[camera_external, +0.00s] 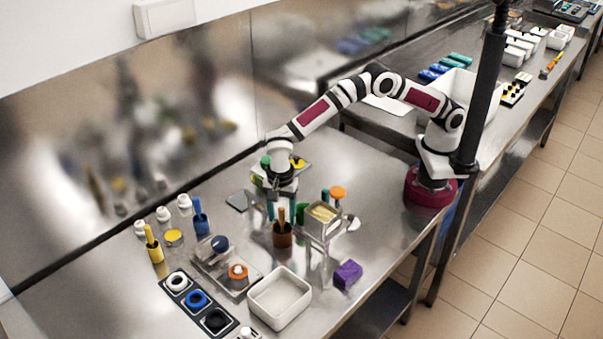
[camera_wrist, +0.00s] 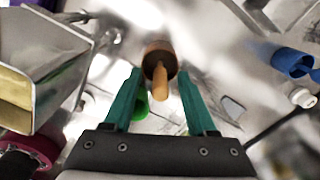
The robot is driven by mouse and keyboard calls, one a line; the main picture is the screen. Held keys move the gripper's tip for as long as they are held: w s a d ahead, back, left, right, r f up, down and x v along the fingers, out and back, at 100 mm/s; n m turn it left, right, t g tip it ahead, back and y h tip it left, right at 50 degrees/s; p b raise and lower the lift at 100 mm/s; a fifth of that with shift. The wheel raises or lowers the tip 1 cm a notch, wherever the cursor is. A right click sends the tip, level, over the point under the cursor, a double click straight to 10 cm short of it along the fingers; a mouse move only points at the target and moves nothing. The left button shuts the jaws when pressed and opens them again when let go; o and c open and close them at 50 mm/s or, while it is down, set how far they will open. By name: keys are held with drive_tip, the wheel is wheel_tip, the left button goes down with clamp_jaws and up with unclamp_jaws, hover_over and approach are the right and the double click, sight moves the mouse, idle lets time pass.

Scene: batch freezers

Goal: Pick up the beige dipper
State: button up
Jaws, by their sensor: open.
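The beige dipper (camera_wrist: 160,82) shows as a tan rounded handle standing up from a brown round cup (camera_wrist: 158,52) in the wrist view. The brown cup also shows in the external view (camera_external: 283,236), with the dipper's handle (camera_external: 281,216) above it. My gripper (camera_wrist: 159,74) is open, its green fingers on either side of the handle with gaps visible. In the external view my gripper (camera_external: 283,212) points down above the cup. The dipper's lower part is hidden in the cup.
A metal box with yellow contents (camera_external: 323,220) stands close to the right of the cup. A white bin (camera_external: 279,298) and a purple block (camera_external: 347,274) lie nearer the front. A blue cup with a handle (camera_external: 200,222) stands to the left.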

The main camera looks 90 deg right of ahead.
drive_tip(key=shift+f, duration=0.8)
clamp_jaws()
wheel_tip(320, 180, up, 10)
drive_tip(key=shift+r, duration=0.1)
